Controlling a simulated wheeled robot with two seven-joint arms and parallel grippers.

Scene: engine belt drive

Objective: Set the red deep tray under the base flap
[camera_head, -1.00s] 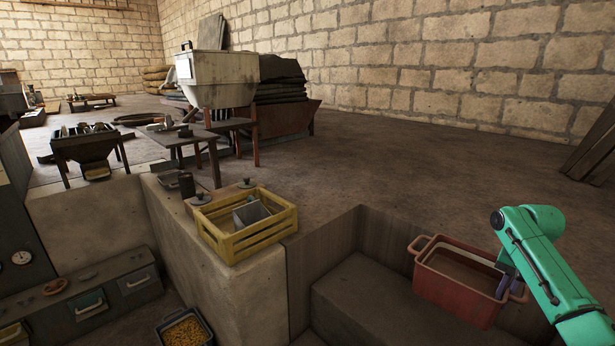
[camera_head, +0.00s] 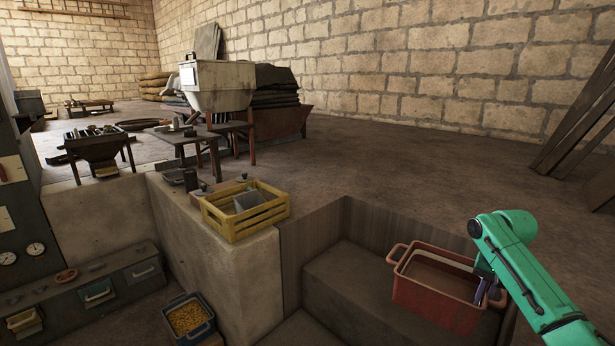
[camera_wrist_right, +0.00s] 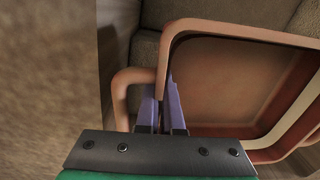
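The red deep tray (camera_head: 432,303), an open box with loop handles, is at the lower right of the head view, over the sunken step. My right gripper (camera_head: 485,290) is at its right end. In the right wrist view its two purple fingers (camera_wrist_right: 162,112) are close together on the tray's end rim, beside the handle (camera_wrist_right: 121,97). The tray's inside looks empty where it shows. I cannot tell whether it hangs clear of the step. My left gripper is not in view. I cannot identify the base flap for certain; a pale hopper (camera_head: 215,88) stands at the back.
A yellow crate (camera_head: 238,222) sits on the concrete ledge left of the pit. A small dark hopper (camera_head: 97,150) stands at the left. A bin of yellow bits (camera_head: 190,318) is low in front. Planks (camera_head: 582,125) lean at the right. The middle floor is clear.

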